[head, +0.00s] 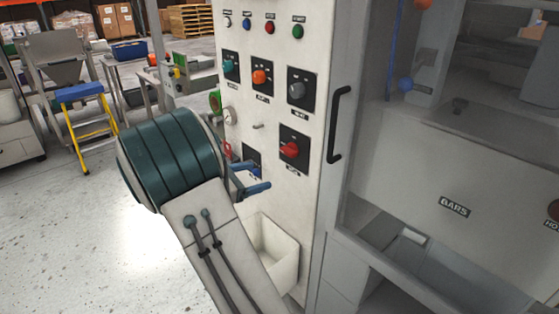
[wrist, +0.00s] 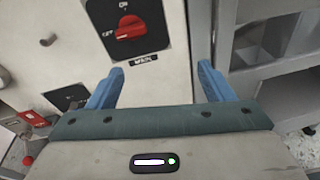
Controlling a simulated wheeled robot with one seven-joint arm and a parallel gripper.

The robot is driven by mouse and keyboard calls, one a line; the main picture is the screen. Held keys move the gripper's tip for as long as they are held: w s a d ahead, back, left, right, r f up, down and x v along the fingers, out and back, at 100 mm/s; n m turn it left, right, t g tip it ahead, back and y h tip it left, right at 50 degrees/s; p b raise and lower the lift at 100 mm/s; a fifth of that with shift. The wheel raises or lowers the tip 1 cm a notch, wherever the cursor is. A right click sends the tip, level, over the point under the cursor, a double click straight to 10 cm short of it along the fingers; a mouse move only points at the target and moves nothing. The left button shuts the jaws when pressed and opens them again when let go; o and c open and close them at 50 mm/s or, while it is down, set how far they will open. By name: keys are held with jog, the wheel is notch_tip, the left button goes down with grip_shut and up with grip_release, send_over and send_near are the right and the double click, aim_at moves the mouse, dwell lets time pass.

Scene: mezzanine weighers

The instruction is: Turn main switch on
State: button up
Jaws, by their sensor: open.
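The main switch is a red rotary knob (head: 290,150) on a black square plate, low on the white panel. In the wrist view the red knob (wrist: 130,28) lies near the top, with its handle roughly sideways toward the mark at its left, which seems to read OFF; an ON mark is above it. A label plate (wrist: 143,60) is under it. My gripper (head: 256,178) is open and empty, its blue fingers below and left of the knob, apart from it. In the wrist view the gripper (wrist: 160,72) has its fingers spread wide, below the switch plate.
Teal (head: 230,66), orange (head: 261,77) and grey (head: 297,90) knobs sit higher on the panel, under small coloured lamps. A black door handle (head: 338,124) stands out right of the switch. A white bin (head: 287,262) hangs below.

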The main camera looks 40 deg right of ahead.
aim_at(285, 153)
jog(key=w+d, duration=0.1)
jog(key=d, duration=0.3)
jog(key=w+d+n+t+h, duration=0.1)
jog(key=w+d, duration=0.1)
jog(key=d, duration=0.3)
jog(key=w+d+n, duration=0.1)
jog(key=d, duration=0.3)
jog(key=shift+w+d+f+h, duration=0.2)
jog(key=shift+w+d+h, duration=0.15)
jog(key=shift+h, duration=0.05)
jog(key=c, duration=1)
